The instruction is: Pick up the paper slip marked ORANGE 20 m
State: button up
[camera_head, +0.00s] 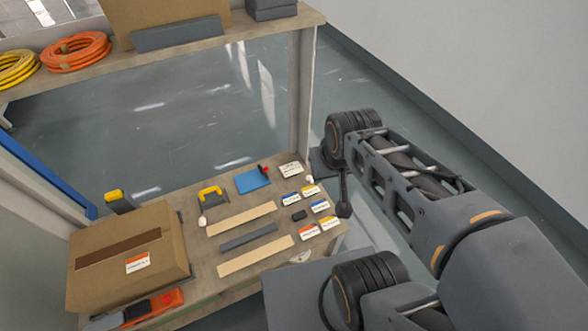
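Several small paper slips lie at the right end of the lower bench. One slip with an orange band (309,233) lies near the front right corner; its print is too small to read. Beside it are a yellow-banded slip (331,223) and a blue-banded slip (320,207). Another blue-banded slip (290,200) and a yellow-banded slip (310,191) lie farther back. A label with an orange-red band (137,262) is on the cardboard box. My gripper (343,208) hangs just right of the slips, apart from them; its fingers are too small to tell open from shut.
The cardboard box (105,250) fills the bench's left end. Flat strips (240,219), a yellow-handled tool (211,193) and a blue pad (252,180) lie mid-bench. A small black block (299,215) sits among the slips. An upright post (301,95) and upper shelf (255,30) stand behind.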

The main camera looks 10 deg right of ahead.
aim_at(293, 168)
jog(key=k, duration=1.6)
jog(key=z, duration=1)
jog(key=i, duration=4.3)
jog(key=u, duration=4.05)
jog(key=i, duration=0.5)
jog(key=u, duration=0.15)
